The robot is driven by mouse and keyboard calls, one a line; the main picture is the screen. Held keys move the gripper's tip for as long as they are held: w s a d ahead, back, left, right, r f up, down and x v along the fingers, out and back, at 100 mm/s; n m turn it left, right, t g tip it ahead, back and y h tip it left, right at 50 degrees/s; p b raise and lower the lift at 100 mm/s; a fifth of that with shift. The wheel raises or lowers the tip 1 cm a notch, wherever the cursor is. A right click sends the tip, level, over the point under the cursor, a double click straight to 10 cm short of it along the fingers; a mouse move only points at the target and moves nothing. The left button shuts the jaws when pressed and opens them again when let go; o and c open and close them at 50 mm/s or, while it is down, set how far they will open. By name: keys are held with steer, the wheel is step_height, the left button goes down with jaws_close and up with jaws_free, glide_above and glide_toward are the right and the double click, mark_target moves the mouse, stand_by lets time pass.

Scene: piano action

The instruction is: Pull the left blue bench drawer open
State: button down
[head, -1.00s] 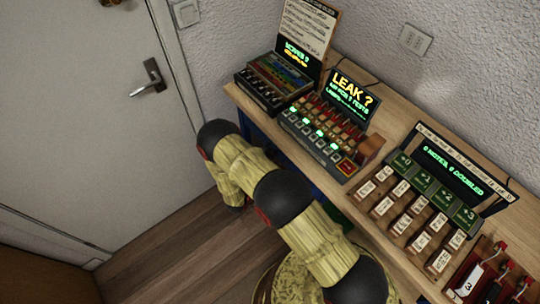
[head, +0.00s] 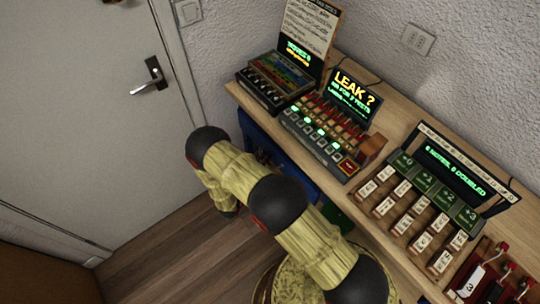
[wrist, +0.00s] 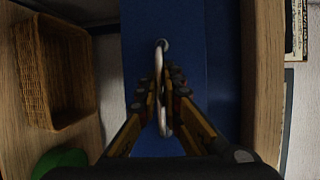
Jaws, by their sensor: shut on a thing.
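The blue drawer front (wrist: 185,35) fills the middle of the wrist view, with a pale metal bar handle (wrist: 160,60) running along it. My gripper (wrist: 163,92) is shut on this handle, with one finger on each side of it. In the head view, blue bench drawer surfaces (head: 300,180) show under the left end of the worktop, partly hidden by my arm. My fingers and the handle are hidden there. I cannot tell from these views how far the drawer stands out.
The wooden bench top (head: 390,115) carries several control panels, including one with a "LEAK ?" screen (head: 350,92). A white door (head: 90,110) stands left. A wicker basket (wrist: 58,70) and a green object (wrist: 60,160) show in the wrist view. Wood floor (head: 165,250) lies clear left of my arm.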

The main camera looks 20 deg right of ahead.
steer(key=s+a+b, duration=0.1)
steer(key=s+a, duration=0.3)
steer(key=a, duration=0.5)
steer(key=s+a+b, duration=0.2)
steer(key=s+a, duration=0.2)
steer(key=a, duration=0.6)
steer(key=s+a+b, duration=0.2)
steer(key=s+a, duration=0.2)
steer(key=a, duration=0.6)
steer(key=shift+f, duration=0.1)
steer(key=c, duration=2.2)
jaws_free()
steer(key=shift+c, duration=0.2)
steer(key=v, duration=1.2)
